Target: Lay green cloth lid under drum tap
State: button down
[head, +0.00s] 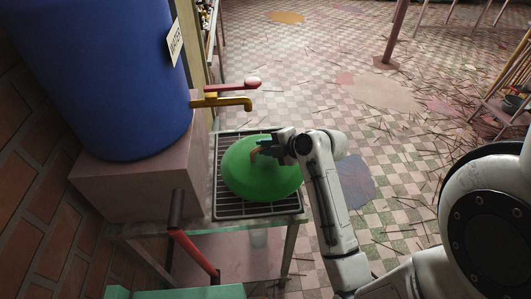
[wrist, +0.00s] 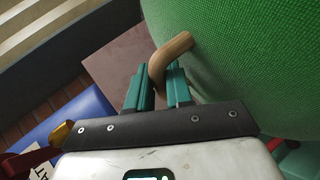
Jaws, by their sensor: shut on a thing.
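The green cloth lid (head: 258,182) is a round dome over the metal grating (head: 228,208), below and a little to the right of the drum's brass tap (head: 222,102). I cannot tell whether it touches the grating. My gripper (head: 266,149) is shut on the lid's bent wooden handle. In the wrist view my teal fingers (wrist: 158,88) are on either side of the handle (wrist: 172,58), with the lid's green weave (wrist: 245,50) beside them. The blue drum (head: 95,75) stands on a pink block at the left.
The tap has a red lever (head: 240,85). The grating lies on a narrow stand beside the pink block (head: 130,185). A dark red rail (head: 190,250) is in front. The tiled floor to the right is littered with thin sticks. A rack (head: 510,100) stands at far right.

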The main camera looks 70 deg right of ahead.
aim_at(263, 156)
jog(key=shift+w+d+f+p, duration=0.1)
jog(key=shift+f+p, duration=0.4)
jog(key=shift+f, duration=1.25)
jog(key=c, duration=1)
grip_release()
